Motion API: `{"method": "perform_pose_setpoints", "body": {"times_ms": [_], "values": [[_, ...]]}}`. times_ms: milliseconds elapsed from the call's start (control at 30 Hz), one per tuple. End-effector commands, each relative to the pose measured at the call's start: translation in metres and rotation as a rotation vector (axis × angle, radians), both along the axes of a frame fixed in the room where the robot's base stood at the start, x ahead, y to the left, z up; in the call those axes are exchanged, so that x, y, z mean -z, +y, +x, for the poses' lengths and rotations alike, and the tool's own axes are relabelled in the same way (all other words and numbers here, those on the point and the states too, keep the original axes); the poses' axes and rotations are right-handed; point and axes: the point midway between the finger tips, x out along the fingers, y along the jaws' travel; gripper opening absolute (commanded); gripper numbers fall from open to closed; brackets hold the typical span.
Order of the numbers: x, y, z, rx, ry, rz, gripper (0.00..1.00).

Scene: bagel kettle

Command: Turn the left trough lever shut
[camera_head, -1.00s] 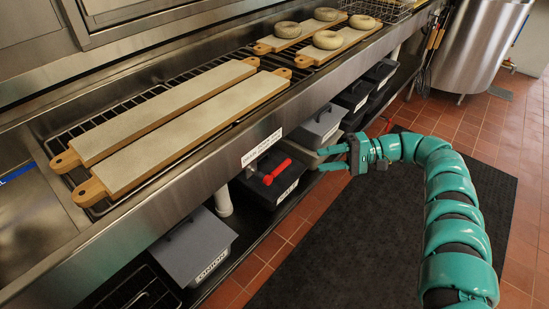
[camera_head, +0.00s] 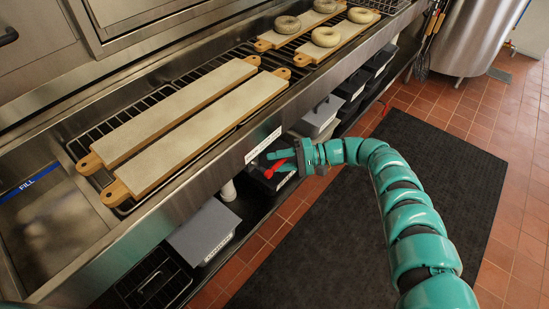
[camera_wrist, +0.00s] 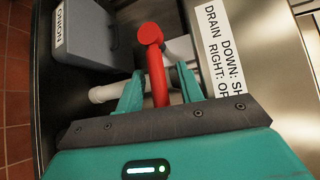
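The red lever (camera_head: 275,169) is under the front edge of the steel trough (camera_head: 140,232), below a white label. In the wrist view the red lever (camera_wrist: 157,75) has a round red end and runs down between my two teal fingers. My gripper (camera_head: 276,163) is at the lever. In the wrist view my gripper (camera_wrist: 159,92) is open, one finger on each side of the lever, with a gap visible on both sides. The lower end of the lever is hidden behind the gripper body.
The drain label (camera_wrist: 226,55) is close to the right finger. Long boards (camera_head: 190,138) lie on the trough rack. A black mat (camera_head: 345,245) covers the floor.

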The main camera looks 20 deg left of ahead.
Motion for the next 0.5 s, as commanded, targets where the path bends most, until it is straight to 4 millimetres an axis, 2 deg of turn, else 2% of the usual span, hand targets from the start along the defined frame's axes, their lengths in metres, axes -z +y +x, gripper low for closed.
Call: {"method": "perform_pose_setpoints", "body": {"times_ms": [133, 433, 500], "values": [[0.0012, 0.0079, -0.0048, -0.003, 0.002, 0.001, 0.37], [0.002, 0.0093, -0.0054, -0.002, 0.002, 0.001, 0.37], [0.0018, 0.0093, -0.0053, -0.002, 0.001, 0.001, 0.23]]}}
